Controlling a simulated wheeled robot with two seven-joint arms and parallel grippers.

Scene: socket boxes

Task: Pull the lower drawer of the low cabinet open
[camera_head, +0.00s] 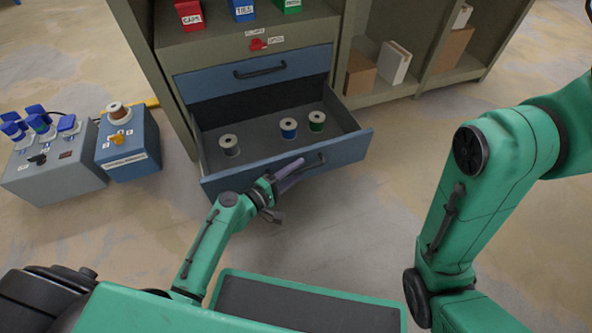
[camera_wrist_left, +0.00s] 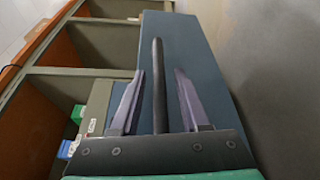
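The lower drawer (camera_head: 362,143) of the low cabinet (camera_head: 190,58) stands pulled out, with its blue front toward me and its dark inside showing. Its dark bar handle (camera_head: 318,161) is on the front. My left gripper (camera_head: 290,174) is at this handle. In the left wrist view the two fingers of my left gripper (camera_wrist_left: 159,75) stand apart on either side of the handle (camera_wrist_left: 159,95), with a gap on both sides. The upper drawer (camera_head: 225,82) is closed. My right arm shows at the right, but its gripper is out of view.
A grey socket box (camera_head: 60,172) and a blue box (camera_head: 130,165) with a spool on top stand left of the cabinet. Floor right of the drawer is clear.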

